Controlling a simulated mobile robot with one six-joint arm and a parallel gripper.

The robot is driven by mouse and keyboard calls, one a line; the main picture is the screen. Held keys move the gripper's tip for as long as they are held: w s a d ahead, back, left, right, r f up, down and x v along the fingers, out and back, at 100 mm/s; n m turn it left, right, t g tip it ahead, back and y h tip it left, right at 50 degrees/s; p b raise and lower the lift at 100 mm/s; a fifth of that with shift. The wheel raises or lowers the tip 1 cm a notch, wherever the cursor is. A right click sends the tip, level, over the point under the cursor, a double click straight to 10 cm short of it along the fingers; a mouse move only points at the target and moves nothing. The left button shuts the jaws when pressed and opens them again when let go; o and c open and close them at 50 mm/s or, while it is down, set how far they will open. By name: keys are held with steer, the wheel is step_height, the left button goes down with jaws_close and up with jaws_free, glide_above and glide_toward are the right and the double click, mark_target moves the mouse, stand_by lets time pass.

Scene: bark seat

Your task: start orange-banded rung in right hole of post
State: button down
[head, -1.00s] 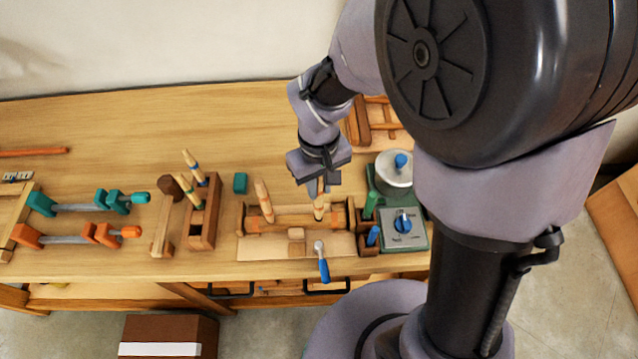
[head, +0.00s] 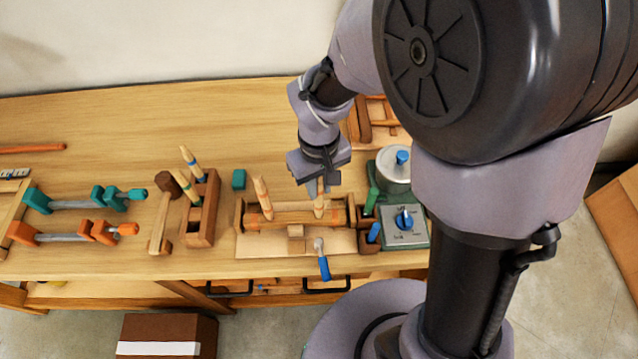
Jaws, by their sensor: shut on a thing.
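My gripper (head: 318,187) is above the right part of the post, pointing down and shut on the orange-banded rung (head: 319,204). That rung is upright, with its lower end at the right part of the post (head: 290,216). I cannot tell whether the end is inside the right hole or only on it. The post lies level in a wooden holder near the bench's front edge. Another rung (head: 262,196) with an orange band stands at the post's left part, tilted slightly. The right hole itself is hidden by the rung.
A wooden rack (head: 204,212) with blue- and green-banded rungs and a mallet (head: 164,205) stand to the left. A blue-handled tool (head: 323,262) lies in front. A glue pot (head: 393,172) and dial box (head: 404,226) stand close on the right. Clamps (head: 75,202) lie far left.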

steer(key=c, duration=1.2)
jaws_free()
step_height(320, 180, up, 18)
steer(key=p, duration=0.5)
steer(key=shift+f+p, duration=0.25)
steer(key=shift+p, duration=0.1)
